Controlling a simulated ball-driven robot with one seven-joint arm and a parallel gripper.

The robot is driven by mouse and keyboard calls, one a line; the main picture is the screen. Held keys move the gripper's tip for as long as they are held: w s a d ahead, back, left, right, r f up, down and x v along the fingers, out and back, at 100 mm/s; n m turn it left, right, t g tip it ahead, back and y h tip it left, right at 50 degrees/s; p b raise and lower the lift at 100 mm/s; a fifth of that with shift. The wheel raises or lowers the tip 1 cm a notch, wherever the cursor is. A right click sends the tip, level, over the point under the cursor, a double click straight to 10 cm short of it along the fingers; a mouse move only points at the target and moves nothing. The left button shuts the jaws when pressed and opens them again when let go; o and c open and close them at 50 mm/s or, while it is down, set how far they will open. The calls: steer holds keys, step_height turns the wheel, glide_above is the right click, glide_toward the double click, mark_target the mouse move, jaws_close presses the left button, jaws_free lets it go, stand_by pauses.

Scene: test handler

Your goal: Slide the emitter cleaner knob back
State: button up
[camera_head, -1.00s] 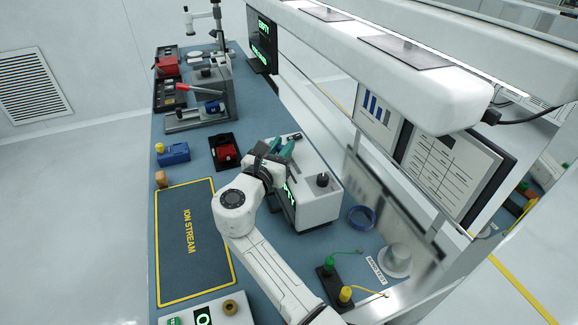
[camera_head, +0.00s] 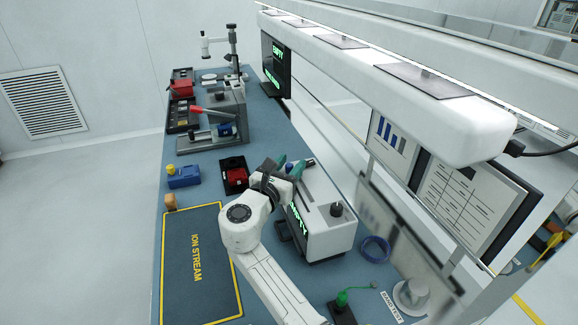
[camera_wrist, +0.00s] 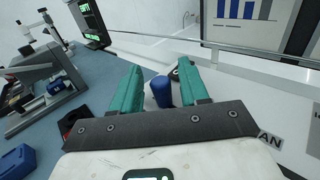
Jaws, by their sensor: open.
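The white box (camera_head: 322,232) with a green "EMPTY" display stands on the blue bench, and a dark knob (camera_head: 336,209) rises from its top. My gripper (camera_head: 289,167) is over the far end of this box, its teal fingers apart. In the wrist view a blue upright knob (camera_wrist: 162,92) shows between the two open fingers (camera_wrist: 163,88), apparently untouched. I take it for the emitter cleaner knob; its base is hidden by the gripper. A label ending in "AN" (camera_wrist: 268,138) lies on the white surface at the right.
A red part in a black tray (camera_head: 236,176) and a blue block (camera_head: 184,177) lie left of my gripper. The yellow-framed ION STREAM mat (camera_head: 200,265) is clear. A blue ring (camera_head: 375,249) lies right of the box. A white overhead bar (camera_head: 400,75) runs along the bench.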

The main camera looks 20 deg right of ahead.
steer(key=b+v, duration=0.1)
steer(key=v, duration=0.9)
steer(key=shift+s+a, duration=0.25)
